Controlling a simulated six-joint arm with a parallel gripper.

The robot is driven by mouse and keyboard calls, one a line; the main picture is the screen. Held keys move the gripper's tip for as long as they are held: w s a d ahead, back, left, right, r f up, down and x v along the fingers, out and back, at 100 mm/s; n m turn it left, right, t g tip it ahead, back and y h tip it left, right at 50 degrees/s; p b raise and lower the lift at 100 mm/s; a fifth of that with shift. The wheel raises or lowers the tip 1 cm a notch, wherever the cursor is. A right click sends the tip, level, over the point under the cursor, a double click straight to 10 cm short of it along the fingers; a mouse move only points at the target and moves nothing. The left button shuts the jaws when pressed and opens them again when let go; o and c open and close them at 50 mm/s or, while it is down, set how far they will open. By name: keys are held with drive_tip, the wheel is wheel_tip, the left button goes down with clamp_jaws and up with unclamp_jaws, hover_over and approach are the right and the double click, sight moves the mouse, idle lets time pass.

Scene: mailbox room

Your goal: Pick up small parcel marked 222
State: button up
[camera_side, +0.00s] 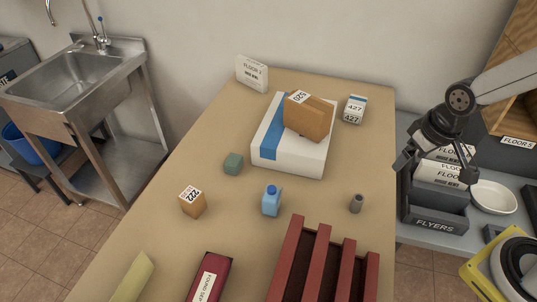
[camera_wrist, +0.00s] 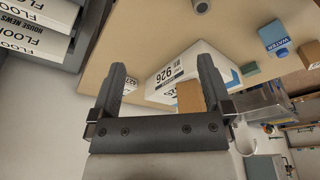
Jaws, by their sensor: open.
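The small parcel marked 222 (camera_side: 193,204) is a tan cardboard box with a white label on its top. It sits upright on the tan table, left of the blue jug, in the side view. In the wrist view a tan box at the right edge (camera_wrist: 311,52) appears to be this parcel, partly cut off. My gripper (camera_side: 434,180) is open and empty at the table's right side, over the grey shelf unit and far from the parcel. Its two spread fingers also show in the wrist view (camera_wrist: 163,65), with nothing held between them.
A blue jug (camera_side: 271,201) and a green block (camera_side: 233,163) stand near the parcel. A large white parcel (camera_side: 285,157) bears a brown box (camera_side: 309,119). A grey cylinder (camera_side: 356,203), red slotted rack (camera_side: 295,255) and dark red box (camera_side: 211,274) are also on the table.

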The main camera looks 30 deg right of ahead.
drive_tip(key=w+v, duration=0.1)
drive_tip(key=v, duration=0.2)
drive_tip(key=m+t+y, duration=0.7)
drive_tip(key=m+t, duration=0.2)
drive_tip(key=m, duration=2.1)
hover_over(195, 197)
drive_tip(key=s+d, duration=0.1)
drive_tip(key=s, duration=0.2)
drive_tip(key=f, duration=1.4)
drive_tip(key=shift+w+d+f, duration=0.15)
drive_tip(key=shift+w+d, duration=0.05)
drive_tip(key=shift+d, duration=0.05)
drive_tip(key=shift+f, duration=0.35)
drive_tip(key=shift+w, duration=0.1)
